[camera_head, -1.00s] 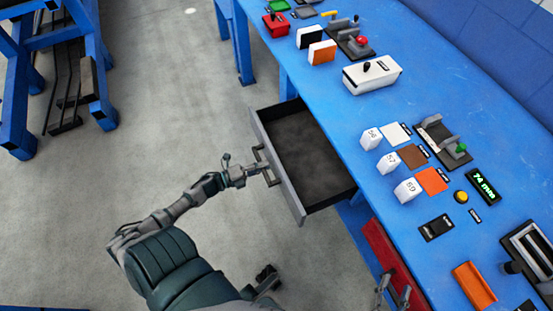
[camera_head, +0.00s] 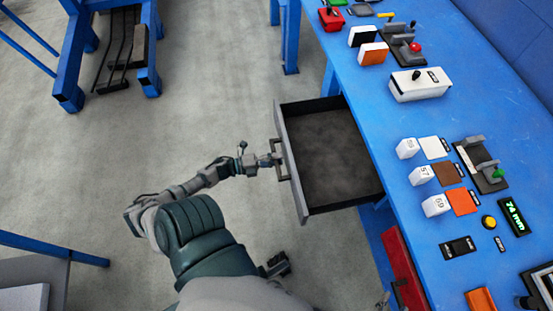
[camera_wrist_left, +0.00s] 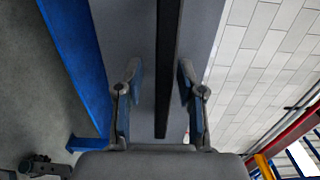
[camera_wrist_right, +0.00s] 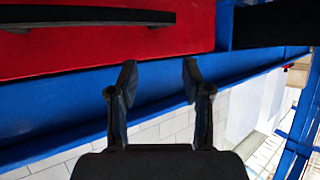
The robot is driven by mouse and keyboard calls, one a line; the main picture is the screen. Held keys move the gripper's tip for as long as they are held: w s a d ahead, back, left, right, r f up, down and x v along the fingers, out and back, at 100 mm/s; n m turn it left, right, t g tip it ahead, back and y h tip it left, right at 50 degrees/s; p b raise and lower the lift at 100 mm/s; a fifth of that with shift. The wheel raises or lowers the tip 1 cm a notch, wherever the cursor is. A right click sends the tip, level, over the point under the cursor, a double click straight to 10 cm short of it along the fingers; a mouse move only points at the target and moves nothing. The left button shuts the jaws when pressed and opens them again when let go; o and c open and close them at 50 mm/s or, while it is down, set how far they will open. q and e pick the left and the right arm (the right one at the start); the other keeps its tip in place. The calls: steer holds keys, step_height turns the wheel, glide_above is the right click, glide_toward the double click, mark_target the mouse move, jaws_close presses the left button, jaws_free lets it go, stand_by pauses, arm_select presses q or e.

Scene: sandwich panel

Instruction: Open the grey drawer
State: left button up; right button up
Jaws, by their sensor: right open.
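The grey drawer (camera_head: 293,170) is pulled out from under the blue table, its dark, empty inside showing in the head view. Its handle (camera_head: 281,158) is on the front face. My left gripper (camera_head: 272,160) is at the handle. In the left wrist view, the dark handle bar (camera_wrist_left: 168,70) runs between the two fingers of my left gripper (camera_wrist_left: 160,85). The fingers stand apart, with a visible gap on the left side of the bar. My right gripper (camera_wrist_right: 158,80) is open and empty below a red drawer (camera_wrist_right: 110,45) with a black handle. In the head view, it barely shows at the bottom edge.
The blue table (camera_head: 440,120) carries numbered white blocks, coloured tiles, a white switch box (camera_head: 420,84) and a green-lit display (camera_head: 512,216). The red drawer (camera_head: 403,270) is under the table, nearer me.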

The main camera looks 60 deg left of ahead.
arm_select(q)
steer(key=v, duration=1.2)
steer(key=shift+a, duration=0.2)
steer(key=shift+f, duration=0.1)
